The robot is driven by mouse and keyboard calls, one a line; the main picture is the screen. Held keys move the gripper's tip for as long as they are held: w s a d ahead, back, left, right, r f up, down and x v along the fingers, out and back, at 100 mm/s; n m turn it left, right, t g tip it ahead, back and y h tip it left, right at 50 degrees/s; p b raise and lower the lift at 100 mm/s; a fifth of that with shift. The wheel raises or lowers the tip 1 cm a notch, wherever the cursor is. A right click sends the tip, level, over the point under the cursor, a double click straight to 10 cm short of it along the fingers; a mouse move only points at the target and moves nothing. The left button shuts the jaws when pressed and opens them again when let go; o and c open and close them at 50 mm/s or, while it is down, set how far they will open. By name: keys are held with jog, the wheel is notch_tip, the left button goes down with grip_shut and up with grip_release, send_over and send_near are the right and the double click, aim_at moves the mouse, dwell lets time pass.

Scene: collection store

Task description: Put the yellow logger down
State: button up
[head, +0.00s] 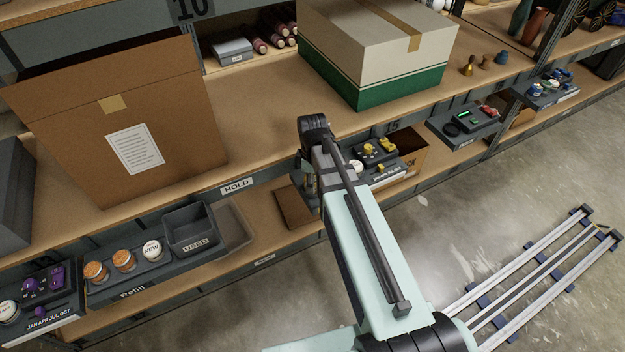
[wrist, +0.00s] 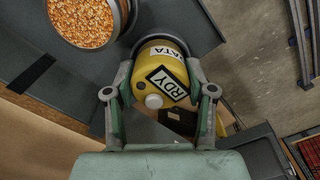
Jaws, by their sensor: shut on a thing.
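The yellow logger (wrist: 150,59) is a short yellow cylinder with a white "RDY" label, a "DATA" mark and a small pale knob. It sits between the two fingers of my gripper (wrist: 161,88) in the wrist view, and the fingers are shut on it. An open round container of orange granules (wrist: 82,20) is at its upper left, close to it or touching; I cannot tell which. What lies directly under the logger is hidden. In the head view my arm hides the gripper and the logger.
A tray with yellow and dark items (head: 374,153) is on the lower shelf beside my arm. A "Refill" tray (head: 131,291) holds jars, with a "USED" bin (head: 192,229) at its right end. Large cartons (head: 125,120) (head: 380,45) stand on the upper shelf; bare board lies between them.

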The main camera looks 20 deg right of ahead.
jog(key=shift+f, duration=0.15)
jog(key=shift+f, duration=0.25)
jog(key=o, duration=1.3)
jog(key=shift+r, duration=0.1)
notch_tip(320, 180, up, 13)
jog(key=shift+f, duration=0.2)
